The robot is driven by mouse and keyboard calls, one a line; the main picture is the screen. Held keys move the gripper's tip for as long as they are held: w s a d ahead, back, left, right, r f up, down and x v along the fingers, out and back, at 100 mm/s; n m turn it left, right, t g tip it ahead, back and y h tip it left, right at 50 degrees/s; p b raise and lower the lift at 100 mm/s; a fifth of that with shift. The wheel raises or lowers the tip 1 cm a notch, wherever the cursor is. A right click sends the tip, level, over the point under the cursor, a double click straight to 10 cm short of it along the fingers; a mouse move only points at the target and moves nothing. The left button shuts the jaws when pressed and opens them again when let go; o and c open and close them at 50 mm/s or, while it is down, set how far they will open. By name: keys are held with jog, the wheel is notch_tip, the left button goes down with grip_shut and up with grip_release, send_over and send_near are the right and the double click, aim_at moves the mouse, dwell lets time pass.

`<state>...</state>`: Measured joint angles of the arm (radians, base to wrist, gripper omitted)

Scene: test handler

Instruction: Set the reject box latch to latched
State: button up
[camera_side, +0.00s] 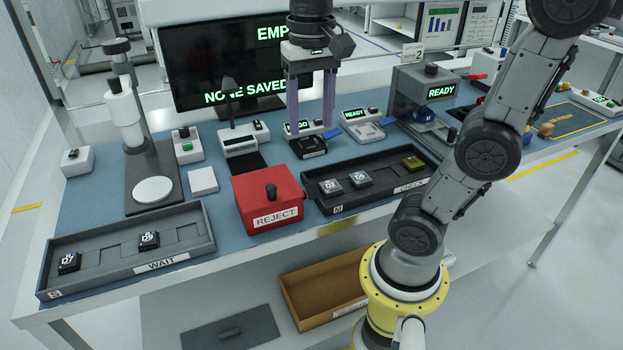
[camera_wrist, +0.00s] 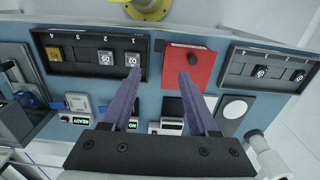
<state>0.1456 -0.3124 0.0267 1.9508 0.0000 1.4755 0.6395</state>
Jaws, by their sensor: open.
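The red reject box (camera_side: 262,207) stands at the table's front edge between two dark trays, with a white REJECT label on its front. A black knob (camera_side: 271,190) stands upright on its lid; I cannot tell whether this is the latch or how it is set. The box also shows in the wrist view (camera_wrist: 203,72). My gripper (camera_side: 311,128) is open and empty, pointing down, behind and to the right of the box and above it, apart from it. In the wrist view my gripper (camera_wrist: 160,76) has its two purple fingers spread, one tip near the box.
The WAIT tray (camera_side: 100,265) holds two chips at left. The tray marked CHECK (camera_side: 388,191) holds several chips close right of the box. Behind stand small consoles, a READY-lit machine (camera_side: 405,88) and a dark screen (camera_side: 200,60). An open brown bin (camera_side: 308,318) is below.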

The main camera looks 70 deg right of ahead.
aim_at(311, 187)
notch_tip(311, 187, down, 14)
jog(key=shift+r, duration=0.1)
dwell(0.5)
grip_shut()
